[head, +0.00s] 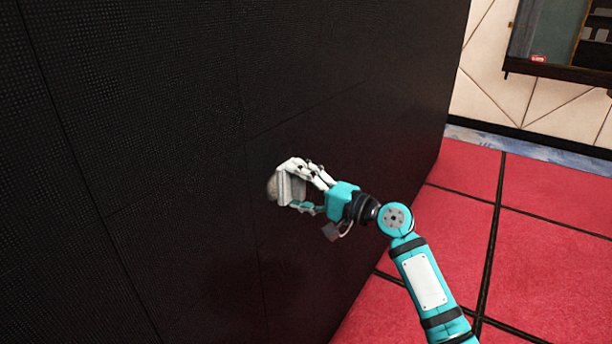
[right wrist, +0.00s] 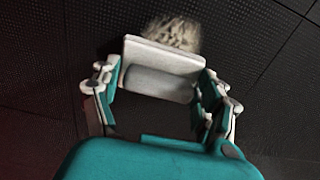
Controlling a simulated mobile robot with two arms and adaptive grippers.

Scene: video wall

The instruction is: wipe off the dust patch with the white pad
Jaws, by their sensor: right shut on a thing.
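The white pad (right wrist: 165,55) is a pale plate with a grey rounded grip (right wrist: 157,84), held between the fingers of my right gripper (right wrist: 153,92). In the head view the right gripper (head: 300,188) is shut on the pad (head: 283,188), whose flat face is turned to the black wall. I cannot tell whether the pad touches the wall. The dust patch (right wrist: 174,32) is a beige, ragged smudge just beyond the pad's upper edge. In the head view the dust patch (head: 272,187) shows as a small strip left of the pad, which hides part of it. My left gripper is out of view.
The black panelled video wall (head: 150,120) fills the left and middle, with thin seams. Red floor tiles (head: 550,195) lie clear at the right. A pale wall (head: 490,85) with a dark framed window or cabinet (head: 560,40) stands at the far right.

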